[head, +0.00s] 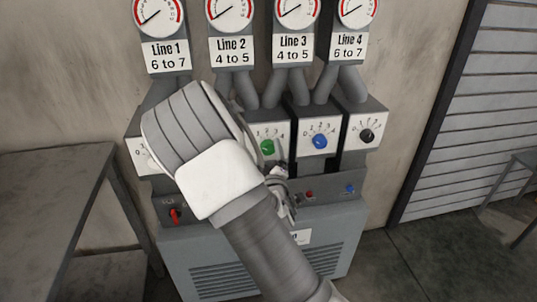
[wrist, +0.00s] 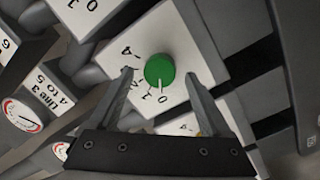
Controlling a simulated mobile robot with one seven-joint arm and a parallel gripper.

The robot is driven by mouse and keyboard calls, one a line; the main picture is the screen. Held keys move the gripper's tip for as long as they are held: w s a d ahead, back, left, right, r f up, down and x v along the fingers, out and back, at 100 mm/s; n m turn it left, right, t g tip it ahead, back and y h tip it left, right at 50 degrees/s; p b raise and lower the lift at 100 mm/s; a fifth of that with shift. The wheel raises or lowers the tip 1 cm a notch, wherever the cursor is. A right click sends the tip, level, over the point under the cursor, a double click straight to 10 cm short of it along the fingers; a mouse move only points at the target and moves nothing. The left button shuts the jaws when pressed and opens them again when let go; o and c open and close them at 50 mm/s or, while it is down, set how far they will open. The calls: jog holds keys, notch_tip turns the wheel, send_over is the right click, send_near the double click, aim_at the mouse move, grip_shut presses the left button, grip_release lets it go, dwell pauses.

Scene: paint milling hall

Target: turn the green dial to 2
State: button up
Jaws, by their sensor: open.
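The green dial (head: 267,147) sits on a white plate marked 0 to 4 on the grey machine. In the wrist view the green dial (wrist: 159,70) is seen face on, and its white mark points at or close to 0. My gripper (wrist: 158,75) is open, with one finger on either side of the dial in that picture. A gap shows between each finger and the dial; how far the fingertips are from the plate I cannot tell. In the head view my gripper (head: 282,182) is partly hidden by my arm, just below the dial.
A blue dial (head: 320,142) and a black dial (head: 367,136) sit to the right. A red switch (head: 175,215), a red button (head: 309,194) and a blue button (head: 350,188) are lower. Gauges line the top. A grey table (head: 50,200) stands left.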

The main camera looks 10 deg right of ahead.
jog(key=shift+w, duration=0.3)
grip_shut()
dwell(0.3)
jog(key=shift+b, duration=0.3)
jog(key=m+b, duration=0.6)
jog(key=shift+d+f, duration=0.1)
jog(key=shift+d, duration=0.05)
jog(key=m+g+y+b, duration=0.1)
jog(key=m+b, duration=0.4)
jog(key=shift+r, duration=0.2)
dwell(0.3)
